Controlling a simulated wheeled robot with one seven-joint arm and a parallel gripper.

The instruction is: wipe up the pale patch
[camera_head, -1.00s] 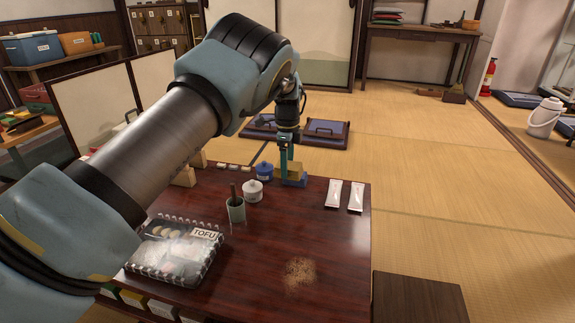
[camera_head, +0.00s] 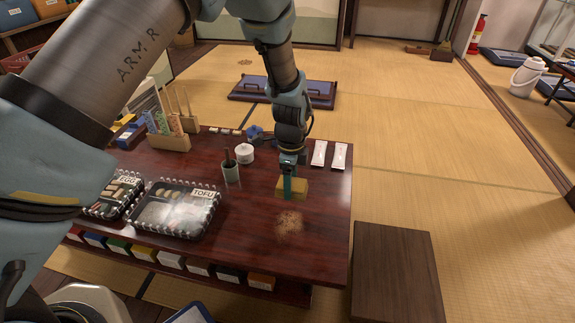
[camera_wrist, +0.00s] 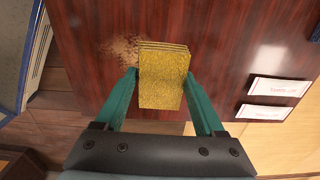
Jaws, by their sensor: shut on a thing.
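The pale patch (camera_head: 289,224) is a tan, grainy, speckled area on the dark red-brown table (camera_head: 255,235). In the wrist view the sponge (camera_wrist: 163,80) sits between the two teal fingers of my gripper (camera_wrist: 165,85). The patch (camera_wrist: 121,50) shows there to the left of the sponge, and the sponge may hide part of it. I cannot tell whether the sponge touches the table.
A tray marked TOFU (camera_head: 172,208) lies left of the patch. A grey-green cup (camera_head: 231,173) and white lidded pot (camera_head: 244,153) stand further back. White packets (camera_head: 339,156) lie at the back right. A dark wooden stool (camera_head: 394,270) is beside the table. The tabletop around the patch is clear.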

